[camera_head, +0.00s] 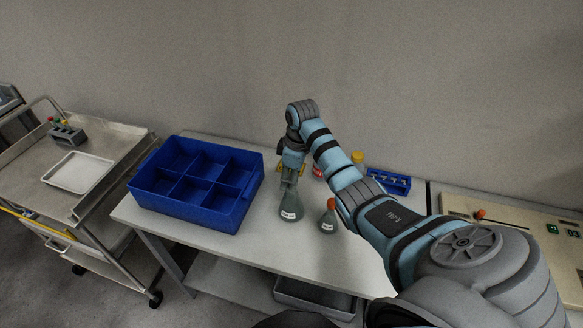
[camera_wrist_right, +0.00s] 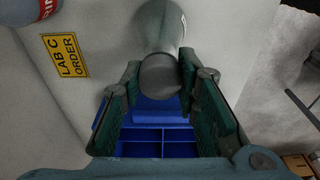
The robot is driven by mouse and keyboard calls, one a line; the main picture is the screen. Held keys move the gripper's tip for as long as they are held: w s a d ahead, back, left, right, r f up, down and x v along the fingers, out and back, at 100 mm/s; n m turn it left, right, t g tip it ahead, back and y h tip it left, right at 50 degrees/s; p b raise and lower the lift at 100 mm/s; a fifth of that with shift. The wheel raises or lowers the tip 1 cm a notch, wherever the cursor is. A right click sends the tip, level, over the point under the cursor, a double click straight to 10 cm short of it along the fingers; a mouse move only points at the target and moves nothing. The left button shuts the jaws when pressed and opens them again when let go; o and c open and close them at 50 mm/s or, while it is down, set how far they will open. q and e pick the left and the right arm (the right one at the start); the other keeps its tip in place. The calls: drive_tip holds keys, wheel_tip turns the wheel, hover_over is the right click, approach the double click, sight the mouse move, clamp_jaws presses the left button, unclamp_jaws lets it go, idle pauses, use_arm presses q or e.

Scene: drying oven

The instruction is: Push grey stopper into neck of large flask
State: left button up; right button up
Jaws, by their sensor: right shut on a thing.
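The large flask (camera_head: 290,210) is a grey cone with a white label and stands upright on the white table. My right gripper (camera_head: 292,172) points down from above at the top of its neck. In the right wrist view, the flask's body (camera_wrist_right: 160,25) narrows toward a round grey end, which looks like the grey stopper (camera_wrist_right: 160,75). My right gripper (camera_wrist_right: 157,84) is shut on that stopper, between its green-padded fingers. How deep the stopper sits in the neck cannot be told. My left gripper is out of view.
A smaller flask (camera_head: 328,221) with an orange stopper stands close on the right. A blue divided crate (camera_head: 215,217) is on the left. A blue rack (camera_head: 392,181) and a yellow-capped bottle (camera_head: 357,157) stand behind. The table's front edge is clear.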

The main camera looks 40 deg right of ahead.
drive_tip(key=o, duration=0.8)
drive_tip(key=shift+o, duration=0.4)
drive_tip(key=o, duration=0.4)
drive_tip(key=shift+o, duration=0.2)
drive_tip(key=shift+r, duration=3.5)
